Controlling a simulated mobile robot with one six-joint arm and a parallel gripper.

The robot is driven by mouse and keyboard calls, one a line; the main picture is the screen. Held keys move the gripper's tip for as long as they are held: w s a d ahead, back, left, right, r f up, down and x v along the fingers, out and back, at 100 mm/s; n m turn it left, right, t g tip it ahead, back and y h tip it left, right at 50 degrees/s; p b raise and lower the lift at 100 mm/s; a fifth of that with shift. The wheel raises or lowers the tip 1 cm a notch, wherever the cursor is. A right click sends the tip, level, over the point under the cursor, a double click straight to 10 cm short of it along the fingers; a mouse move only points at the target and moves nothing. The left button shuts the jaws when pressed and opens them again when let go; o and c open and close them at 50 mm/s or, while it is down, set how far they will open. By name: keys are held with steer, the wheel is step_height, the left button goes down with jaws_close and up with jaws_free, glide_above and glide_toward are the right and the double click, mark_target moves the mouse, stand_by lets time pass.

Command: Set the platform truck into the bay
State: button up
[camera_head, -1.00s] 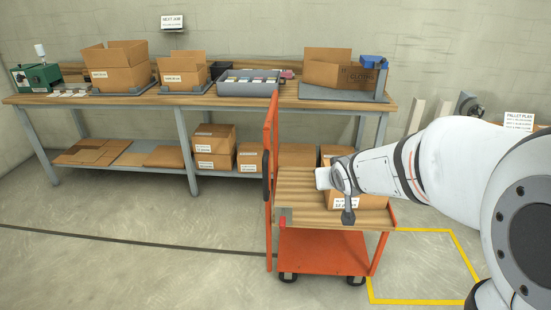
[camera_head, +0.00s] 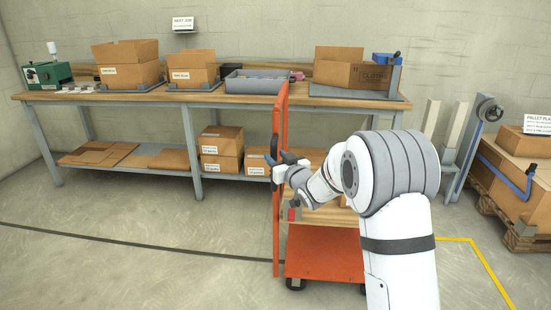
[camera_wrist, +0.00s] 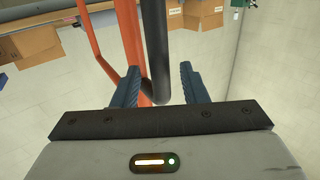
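The orange platform truck (camera_head: 322,258) stands in front of the workbench, with an upright handle frame (camera_head: 281,112) at its left end and a wooden upper deck partly hidden by my arm. My gripper (camera_head: 283,166) is at the handle frame. In the wrist view my gripper (camera_wrist: 160,70) is open, its two blue fingers apart. A dark handle grip (camera_wrist: 157,45) shows between them, with clear space on the right; the orange frame (camera_wrist: 134,35) is behind the left finger. The bay is a yellow floor outline (camera_head: 482,262) right of the truck, partly hidden by my arm.
The workbench (camera_head: 250,99) runs along the wall behind, with cartons and a grey tray (camera_head: 255,82) on it. A loaded pallet (camera_head: 520,240) stands at the far right. The floor left of the truck (camera_head: 130,255) is open, crossed by a dark line.

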steer(key=shift+x, duration=1.2)
jaws_close()
steer(key=shift+d, duration=0.15)
